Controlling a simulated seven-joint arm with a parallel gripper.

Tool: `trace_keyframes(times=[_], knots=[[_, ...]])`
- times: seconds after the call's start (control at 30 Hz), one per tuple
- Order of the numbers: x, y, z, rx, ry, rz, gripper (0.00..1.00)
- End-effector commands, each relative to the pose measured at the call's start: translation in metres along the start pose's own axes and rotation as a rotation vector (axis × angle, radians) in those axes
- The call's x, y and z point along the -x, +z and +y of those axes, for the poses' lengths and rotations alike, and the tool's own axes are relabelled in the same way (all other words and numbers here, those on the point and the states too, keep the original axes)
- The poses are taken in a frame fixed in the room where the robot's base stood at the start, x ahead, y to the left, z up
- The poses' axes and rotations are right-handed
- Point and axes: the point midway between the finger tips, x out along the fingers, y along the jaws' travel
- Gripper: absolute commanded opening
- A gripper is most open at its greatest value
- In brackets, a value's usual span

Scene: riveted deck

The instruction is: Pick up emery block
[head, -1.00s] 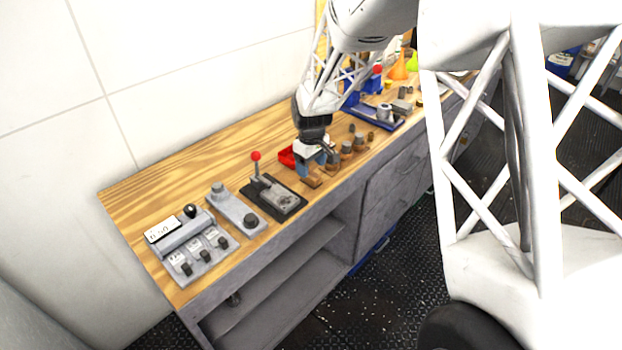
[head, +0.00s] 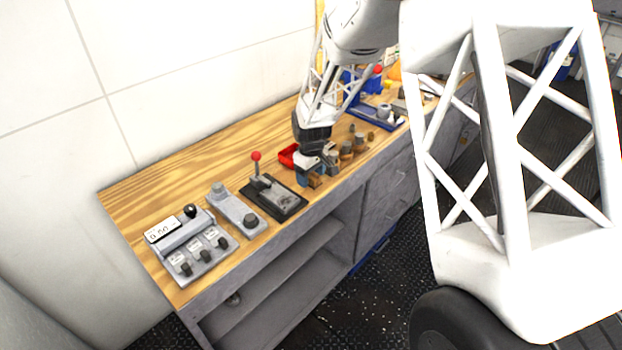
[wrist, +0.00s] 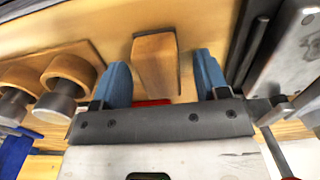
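The emery block, a small tan block with a dark edge (wrist: 155,66), lies on the wooden bench top in the wrist view. It also shows in the head view (head: 314,182), partly hidden by my gripper. My gripper (wrist: 163,70) is open, with one blue finger on each side of the near part of the block. Gaps show between the block and both fingers. In the head view my gripper (head: 307,179) is low over the bench near its front edge.
Round wooden pieces with metal cylinders (wrist: 65,82) stand left of the block in the wrist view. A red bin (head: 287,155) sits behind my gripper. A black-based fixture with a red-knobbed lever (head: 275,195) stands close to the left. The rear left bench top is clear.

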Motion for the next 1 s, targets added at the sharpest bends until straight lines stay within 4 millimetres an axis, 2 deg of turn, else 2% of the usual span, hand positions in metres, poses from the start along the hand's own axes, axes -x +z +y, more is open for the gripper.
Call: trace_keyframes(times=[0.03,0.37,0.77,1.0], knots=[[0.0,0.0,0.0,0.0,0.0,0.0,0.6],[0.0,0.0,0.0,0.0,0.0,0.0,0.1],[0.005,0.0,0.0,0.0,0.0,0.001,0.1],[0.027,0.0,0.0,0.0,0.001,0.002,0.1]])
